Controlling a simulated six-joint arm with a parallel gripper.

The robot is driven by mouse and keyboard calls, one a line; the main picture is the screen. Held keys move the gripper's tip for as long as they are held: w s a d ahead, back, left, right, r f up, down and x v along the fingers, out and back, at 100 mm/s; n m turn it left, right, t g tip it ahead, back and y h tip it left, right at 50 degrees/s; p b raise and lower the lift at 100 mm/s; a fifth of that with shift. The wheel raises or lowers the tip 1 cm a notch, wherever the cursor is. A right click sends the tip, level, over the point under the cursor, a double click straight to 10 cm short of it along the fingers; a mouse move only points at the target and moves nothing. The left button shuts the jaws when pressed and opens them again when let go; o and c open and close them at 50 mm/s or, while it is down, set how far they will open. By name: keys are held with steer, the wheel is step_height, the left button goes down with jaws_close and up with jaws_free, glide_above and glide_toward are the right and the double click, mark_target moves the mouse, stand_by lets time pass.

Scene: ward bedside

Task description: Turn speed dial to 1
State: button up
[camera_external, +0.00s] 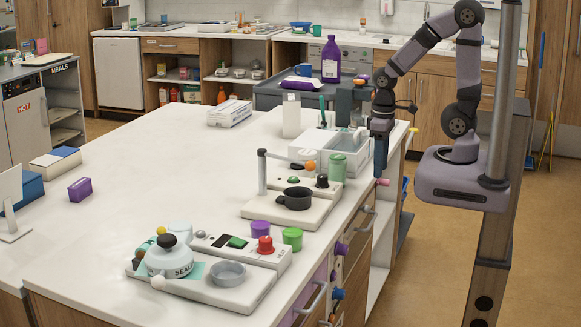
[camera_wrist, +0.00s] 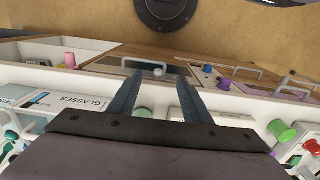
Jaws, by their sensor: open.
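No dial has a readable "speed" label, so I cannot tell which is the speed dial. In the external view, a red knob (camera_external: 265,245) stands on the front white device (camera_external: 250,284), near a green button (camera_external: 237,242). A black knob (camera_external: 322,181) stands on the middle white device (camera_external: 252,209), near a small green button (camera_external: 293,180). Dial marks are too small to read. My gripper (camera_external: 379,160) points down at the counter's right edge, apart from both knobs. In the wrist view, its two fingers (camera_wrist: 158,100) are spread, with nothing held. A red knob (camera_wrist: 312,146) shows at right.
A black pan (camera_external: 294,198) sits on the middle device. A green canister (camera_external: 337,167) is close to my gripper. Drawer handles and knobs project from the counter's right side. The left counter is mostly clear.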

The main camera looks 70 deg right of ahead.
step_height(320, 180, up, 8)
steer(key=p, duration=0.7)
steer(key=n+b, duration=0.4)
steer(key=b, duration=0.7)
glide_toward(323, 176)
steer(key=s+f, duration=0.1)
steer(key=s+d+f, duration=0.1)
steer(key=f, duration=0.1)
steer(key=s+d+f, duration=0.1)
steer(key=s+f, duration=0.1)
steer(key=shift+d+f, duration=0.15)
steer(key=shift+f, duration=0.1)
steer(key=w, duration=0.1)
steer(key=w+a+r+n+b, duration=0.1)
steer(key=w+a+n+b, duration=0.1)
steer(key=w, duration=0.1)
steer(key=shift+r, duration=0.25)
steer(key=shift+w+a+r+n, duration=0.1)
steer(key=shift+w+r+n, duration=0.05)
steer(key=shift+r+n, duration=0.45)
steer(key=shift+w+a+r+n, duration=0.1)
steer(key=shift+r+n, duration=0.4)
steer(key=shift+r, duration=0.1)
steer(key=shift+s+r+n, duration=0.1)
steer(key=shift+r+n, duration=0.25)
steer(key=shift+n, duration=0.05)
steer(key=shift+f, duration=0.15)
steer(key=shift+d+f+p, duration=0.1)
steer(key=shift+f+p, duration=0.3)
steer(key=shift+f, duration=3.15)
